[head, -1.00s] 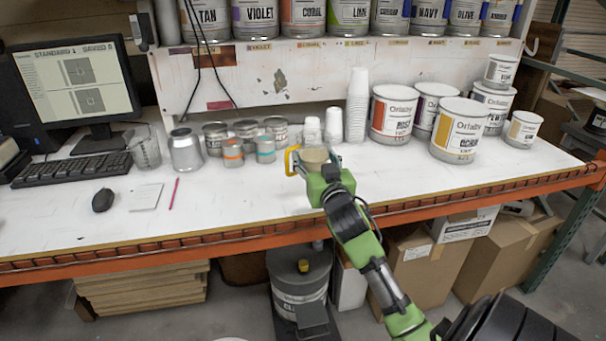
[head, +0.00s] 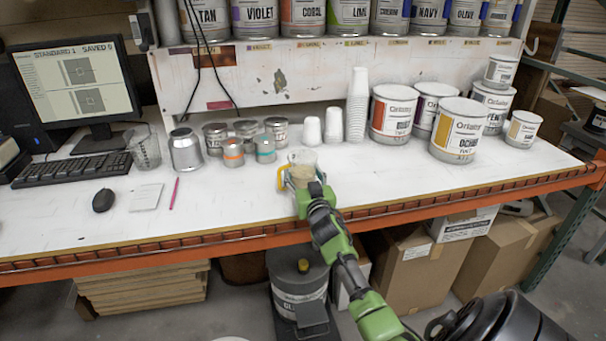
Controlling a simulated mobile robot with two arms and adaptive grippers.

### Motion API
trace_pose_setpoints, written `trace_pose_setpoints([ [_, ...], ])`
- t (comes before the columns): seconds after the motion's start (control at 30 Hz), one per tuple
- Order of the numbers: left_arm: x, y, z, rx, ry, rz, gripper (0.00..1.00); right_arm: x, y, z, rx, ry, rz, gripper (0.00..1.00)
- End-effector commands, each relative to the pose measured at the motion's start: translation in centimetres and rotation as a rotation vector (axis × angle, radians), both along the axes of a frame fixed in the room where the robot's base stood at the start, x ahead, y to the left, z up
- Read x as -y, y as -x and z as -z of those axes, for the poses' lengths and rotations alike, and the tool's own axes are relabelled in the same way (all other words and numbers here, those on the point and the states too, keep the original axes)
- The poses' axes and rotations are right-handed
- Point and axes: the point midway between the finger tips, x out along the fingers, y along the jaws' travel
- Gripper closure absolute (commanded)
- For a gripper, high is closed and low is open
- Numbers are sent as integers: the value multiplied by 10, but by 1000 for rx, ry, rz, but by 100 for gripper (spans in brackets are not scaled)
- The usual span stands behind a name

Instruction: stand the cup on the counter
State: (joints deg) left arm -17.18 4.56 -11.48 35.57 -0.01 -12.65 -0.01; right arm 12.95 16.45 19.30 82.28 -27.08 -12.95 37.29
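The cup (head: 303,161) is clear with a beige filling in its lower part. It is upright over the front middle of the white counter (head: 235,200). My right gripper (head: 298,180) has its fingers around the cup's lower part, with the yellow finger on the left side, and appears closed on it. Whether the cup's base touches the counter is hidden by the gripper. My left gripper is not in view.
Small cans (head: 234,152), white cup stacks (head: 357,105) and large paint buckets (head: 460,130) stand behind and to the right. A keyboard (head: 72,168), mouse (head: 103,200), paper and pink pencil lie left. Counter on both sides of the cup is clear.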

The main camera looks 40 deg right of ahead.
Motion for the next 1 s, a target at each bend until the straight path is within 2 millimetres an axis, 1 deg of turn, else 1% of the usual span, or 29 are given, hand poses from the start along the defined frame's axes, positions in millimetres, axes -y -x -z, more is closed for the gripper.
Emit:
trace_pose_setpoints([
  [0.23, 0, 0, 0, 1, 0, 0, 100, 0, 0, 0, 5, 2, -1, 71],
  [0.37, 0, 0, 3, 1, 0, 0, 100, 0, 0, 3, 4, 1, -1, 71],
  [0.4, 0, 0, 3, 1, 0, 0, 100, 0, 0, 5, 2, 1, 0, 41],
  [0.47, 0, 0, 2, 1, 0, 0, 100, 0, 0, 4, 2, 1, 0, 27],
  [0.77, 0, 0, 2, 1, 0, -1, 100, 0, 0, 4, 1, 0, 0, 27],
  [0.87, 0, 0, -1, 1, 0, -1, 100, 0, 0, 0, 2, 1, 0, 27],
  [1.0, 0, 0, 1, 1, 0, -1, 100, -6, 11, 3, 0, 0, -1, 27],
])
